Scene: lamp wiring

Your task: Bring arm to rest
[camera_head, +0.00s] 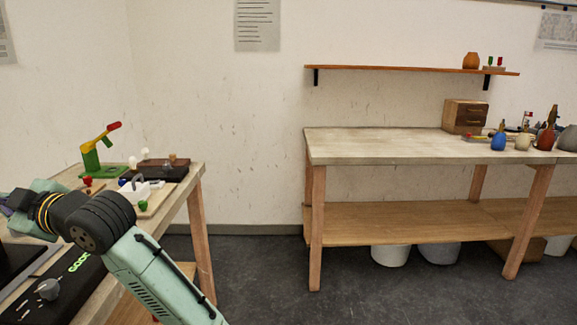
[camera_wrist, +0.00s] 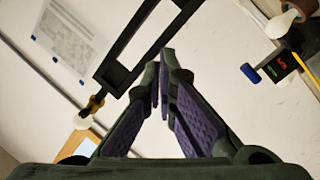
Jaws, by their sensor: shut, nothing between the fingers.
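My arm (camera_head: 150,270) reaches from the bottom of the head view up and left over the near table. Its wrist end leaves the picture at the left edge, so the fingertips are hidden there. In the wrist view my gripper (camera_wrist: 163,80) shows two dark green fingers with purple inner pads. The tips meet, and nothing is between them. The fingers stand in front of the pale wall and a black frame-like bar (camera_wrist: 140,45), apparently without holding it.
The left table (camera_head: 185,180) holds a green lever device (camera_head: 92,158) with a red tip, a white block and small bulbs. A grey knob (camera_head: 47,289) lies near my arm. A wooden workbench (camera_head: 380,145) with vases stands at right. Floor between is clear.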

